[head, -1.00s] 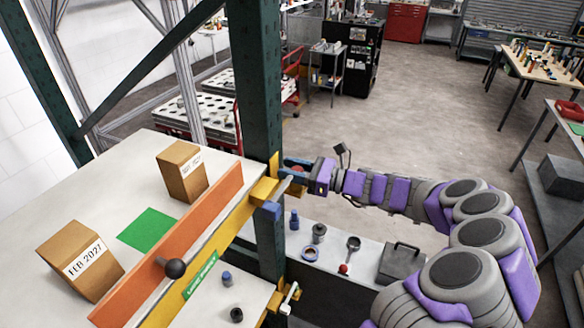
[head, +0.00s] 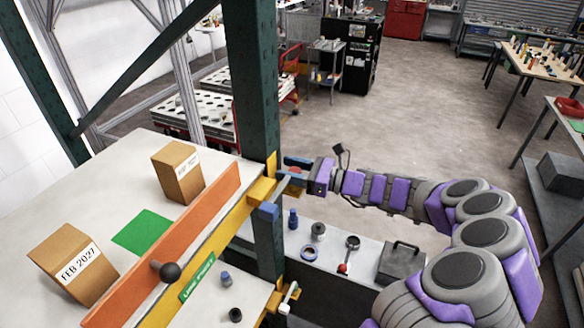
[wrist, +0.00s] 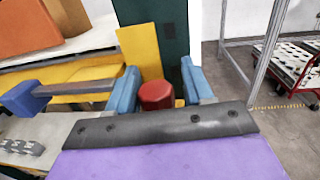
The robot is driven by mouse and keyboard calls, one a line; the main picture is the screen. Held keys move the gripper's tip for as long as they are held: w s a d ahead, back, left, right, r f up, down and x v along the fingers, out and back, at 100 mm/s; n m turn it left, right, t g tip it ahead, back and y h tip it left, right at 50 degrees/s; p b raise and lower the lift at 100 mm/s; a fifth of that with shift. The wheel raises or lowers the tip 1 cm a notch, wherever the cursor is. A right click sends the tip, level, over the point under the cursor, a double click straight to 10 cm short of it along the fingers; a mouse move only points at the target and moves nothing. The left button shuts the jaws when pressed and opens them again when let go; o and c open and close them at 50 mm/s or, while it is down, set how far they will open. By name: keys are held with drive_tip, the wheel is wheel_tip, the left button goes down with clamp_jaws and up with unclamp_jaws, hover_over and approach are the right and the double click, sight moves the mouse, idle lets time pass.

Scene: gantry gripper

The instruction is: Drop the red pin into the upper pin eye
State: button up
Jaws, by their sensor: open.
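The red pin (wrist: 156,95) shows its faceted head between the blue fingers of my gripper (wrist: 160,88) in the wrist view. The fingers stand apart, with gaps beside the head. In the head view my gripper (head: 293,169) is beside the green post, and a bit of red shows between its fingers. The pin's shank is hidden. The upper pin eye cannot be made out; I cannot tell whether the pin sits in it. A yellow bracket (head: 262,190) on the post is just left of my gripper, and a grey bar with a blue end (head: 268,209) runs beside it.
The green post (head: 254,80) stands close to my gripper. An orange rail (head: 205,215) and cardboard boxes (head: 178,172) are on the white table to the left. A lower shelf holds a grey toolbox (head: 400,262) and small parts. Open floor lies behind my arm.

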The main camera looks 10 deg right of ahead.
drive_tip(key=b+v, duration=0.2)
drive_tip(key=v, duration=1.5)
drive_tip(key=shift+b, duration=0.4)
drive_tip(key=shift+d, duration=0.3)
drive_tip(key=s+a+f+n+g+h+b, duration=0.25)
drive_tip(key=s+a+n+b, duration=0.2)
drive_tip(key=a, duration=0.35)
drive_tip(key=s+a+f+n+g+h+b, duration=0.1)
drive_tip(key=s+a+f+n+g+b, duration=0.2)
drive_tip(key=s+a+f+n+g, duration=0.25)
drive_tip(key=s+a+f+n+g+h+b, duration=0.15)
drive_tip(key=s+a+n+b, duration=0.3)
drive_tip(key=a, duration=0.45)
drive_tip(key=s+d+f+n+h+b, duration=0.2)
drive_tip(key=s+f+n+h+b, duration=0.1)
drive_tip(key=s+f, duration=0.3)
drive_tip(key=s+d+f+n+g+h+b, duration=0.1)
drive_tip(key=s+d+f+n+h+b, duration=0.2)
drive_tip(key=s+f, duration=0.4)
drive_tip(key=s+d+f+n+h+b, duration=0.3)
drive_tip(key=s+f+h+b, duration=0.1)
drive_tip(key=s+f, duration=0.3)
drive_tip(key=shift+h+b, duration=0.4)
drive_tip(key=shift+b, duration=0.25)
